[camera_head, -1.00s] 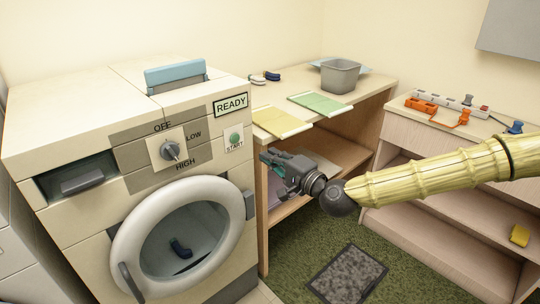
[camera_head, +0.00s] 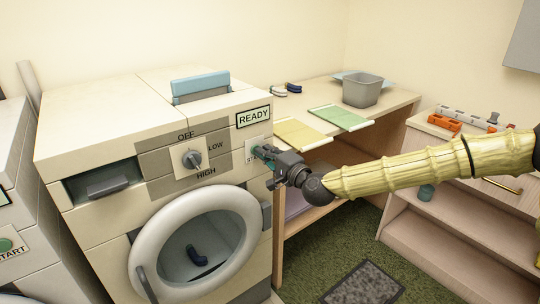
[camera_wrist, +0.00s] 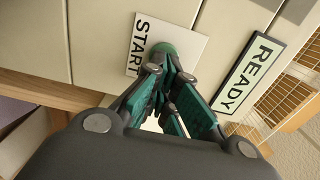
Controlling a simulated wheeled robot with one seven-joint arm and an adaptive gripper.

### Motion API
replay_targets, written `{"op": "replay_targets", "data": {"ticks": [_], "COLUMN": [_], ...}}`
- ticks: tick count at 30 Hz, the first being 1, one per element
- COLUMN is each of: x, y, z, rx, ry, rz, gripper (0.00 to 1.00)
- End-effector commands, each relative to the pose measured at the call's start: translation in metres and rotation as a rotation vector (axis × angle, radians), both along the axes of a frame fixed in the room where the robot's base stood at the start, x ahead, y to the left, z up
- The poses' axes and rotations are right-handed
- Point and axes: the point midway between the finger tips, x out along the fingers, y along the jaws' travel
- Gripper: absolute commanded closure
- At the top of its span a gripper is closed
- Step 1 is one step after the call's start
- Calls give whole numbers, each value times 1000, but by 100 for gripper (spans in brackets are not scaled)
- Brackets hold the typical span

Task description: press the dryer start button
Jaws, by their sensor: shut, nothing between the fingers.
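The dryer (camera_head: 95,130) is a cream front-loader with a round door, a knob marked OFF, LOW and HIGH, and a READY sign (camera_head: 254,117). Its green start button (camera_wrist: 164,50) sits on a white plate marked START (camera_wrist: 141,48) in the wrist view. My gripper (camera_head: 259,152) is shut and empty, with its fingertips right in front of the plate. In the wrist view the fingertips (camera_wrist: 162,72) overlap the lower edge of the button. I cannot tell whether they touch it. In the head view the gripper hides the button and part of the START label.
A second machine (camera_head: 15,190) with its own green START button (camera_head: 6,244) stands at the left edge. A wooden table (camera_head: 395,102) with folded cloths and a grey bin (camera_head: 362,90) is right of the dryer. A low shelf (camera_head: 420,215) stands further right.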

Motion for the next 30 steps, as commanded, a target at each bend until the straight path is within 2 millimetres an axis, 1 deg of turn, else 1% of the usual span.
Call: {"op": "replay_targets", "data": {"ticks": [10, 15, 18, 30], "x": [1, 11, 15, 13], "y": [1, 7, 10, 11], "z": [-1, -3, -1, 2], "rx": [0, 0, 1, 2], "ry": [0, 0, 0, -4], "rz": [0, -1, -1, 1], "gripper": [100, 100, 100, 100]}}
